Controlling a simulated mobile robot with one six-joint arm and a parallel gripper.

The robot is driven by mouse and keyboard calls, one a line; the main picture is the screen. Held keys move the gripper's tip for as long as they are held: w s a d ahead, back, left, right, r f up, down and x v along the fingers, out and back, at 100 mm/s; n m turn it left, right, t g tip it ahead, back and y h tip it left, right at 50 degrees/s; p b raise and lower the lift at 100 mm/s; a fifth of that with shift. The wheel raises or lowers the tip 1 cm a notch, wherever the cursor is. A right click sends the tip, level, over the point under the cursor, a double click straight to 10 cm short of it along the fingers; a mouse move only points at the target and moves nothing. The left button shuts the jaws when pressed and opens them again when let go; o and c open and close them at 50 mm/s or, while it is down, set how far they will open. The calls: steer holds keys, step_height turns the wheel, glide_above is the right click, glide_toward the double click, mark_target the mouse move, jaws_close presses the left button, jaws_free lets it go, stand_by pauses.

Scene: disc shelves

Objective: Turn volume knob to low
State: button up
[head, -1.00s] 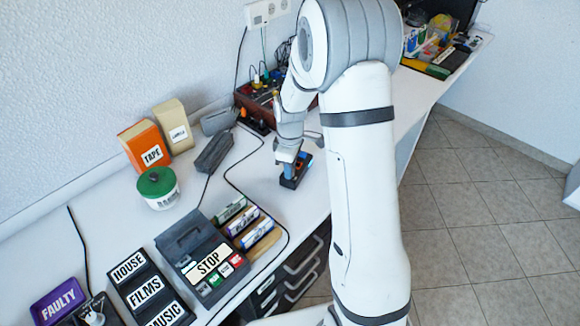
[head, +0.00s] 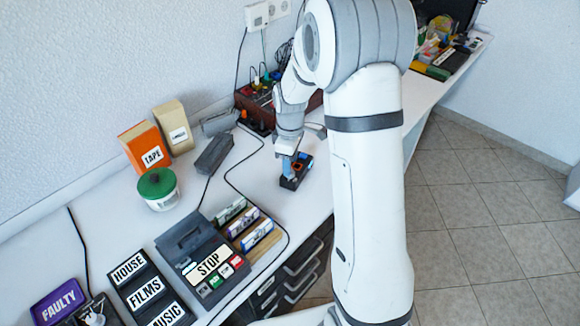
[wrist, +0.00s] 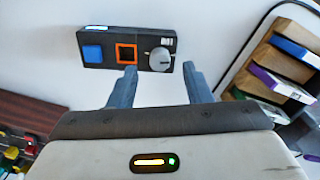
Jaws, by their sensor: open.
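A small black box holds a grey round volume knob (wrist: 160,59), an orange-framed square and a blue block. It shows in the wrist view (wrist: 97,34) and on the table in the head view (head: 289,184). The knob has a light pointer mark and sits at the box's right end in the wrist view. My gripper (wrist: 159,68) is open, with one finger on either side of the knob in the picture. I cannot tell whether the fingers touch it. In the head view my gripper (head: 287,164) is over the box and partly hides it.
A dark red box with cables (head: 256,110) stands behind my wrist. A black adapter (head: 213,153), a green-lidded jar (head: 157,188) and a rack of labelled cases (head: 247,228) are to the left. White table is free around the knob box.

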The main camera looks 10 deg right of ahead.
steer(key=shift+r, duration=2.35)
